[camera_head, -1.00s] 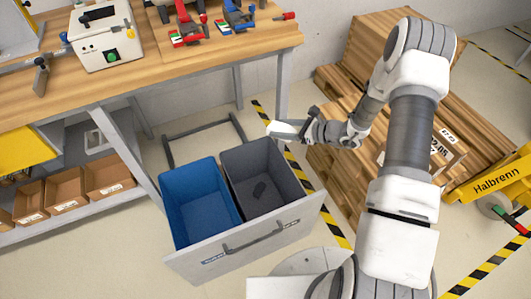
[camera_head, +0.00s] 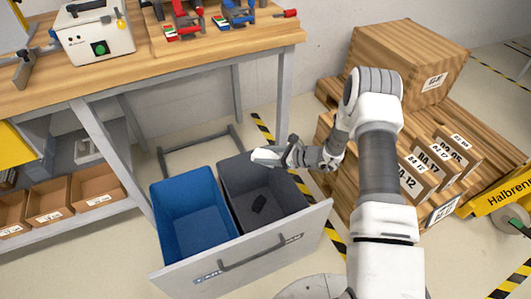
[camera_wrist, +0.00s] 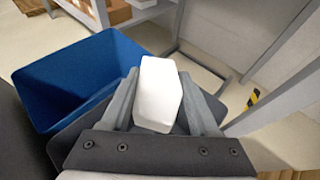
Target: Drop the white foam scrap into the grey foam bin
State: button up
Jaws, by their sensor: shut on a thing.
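My gripper (camera_head: 285,156) is shut on the white foam scrap (camera_head: 266,155), a pale block with slanted end faces. In the wrist view the scrap (camera_wrist: 158,92) sits between both fingers. In the head view it appears over the far rim of the grey foam bin (camera_head: 272,214); its height above the rim is hard to tell. The grey bin holds a small dark piece (camera_head: 259,204) on its floor. In the wrist view most of the grey bin is hidden behind my gripper and the scrap.
A blue bin (camera_head: 195,218) stands left of the grey one in the same pulled-out drawer (camera_head: 245,258). A wooden workbench (camera_head: 130,72) rises behind, with a leg close by. Pallets with boxes (camera_head: 420,165) stand to the right of my arm.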

jog(key=shift+f+b, duration=0.45)
jog(key=shift+f, duration=0.75)
jog(key=o, duration=1.4)
jog(key=shift+d, duration=0.1)
jog(key=shift+p+v, duration=2.4)
jog(key=shift+v, duration=6.3)
jog(key=shift+r, duration=0.2)
